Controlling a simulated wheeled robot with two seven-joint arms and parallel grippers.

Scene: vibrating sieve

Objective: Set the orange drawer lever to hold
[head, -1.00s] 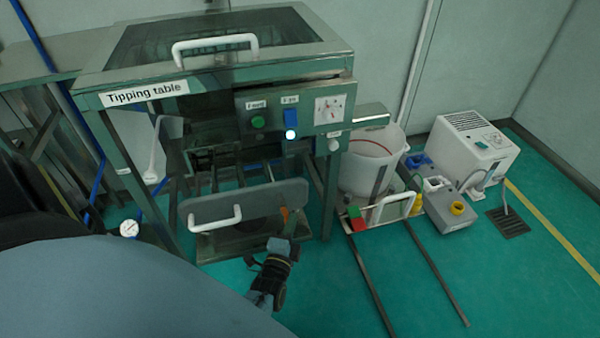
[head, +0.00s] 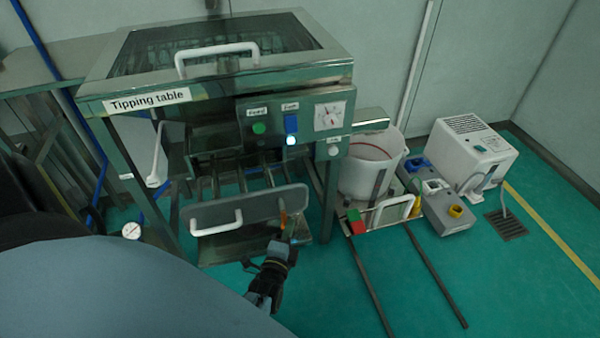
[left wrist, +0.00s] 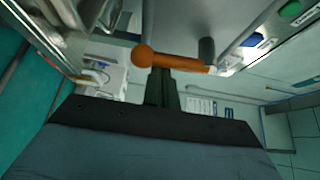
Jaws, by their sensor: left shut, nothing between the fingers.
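The orange drawer lever (head: 283,217) is small and sits at the right end of the grey drawer front (head: 225,211), below the control panel. In the head view it looks roughly upright. In the left wrist view the orange lever (left wrist: 170,60) shows large, with a round knob at its left end, and lies across the picture just beyond my fingers. My left gripper (head: 288,238) is shut and empty, just below and in front of the lever. Its fingers also show in the left wrist view (left wrist: 162,88); whether they touch the lever I cannot tell. My right gripper is not in view.
The tipping table frame (head: 150,102) stands above the drawer. The drawer front has a white handle (head: 217,223). To the right are a white bucket (head: 368,175), two floor rails (head: 436,272) and a white machine (head: 472,150). The green floor in front is mostly clear.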

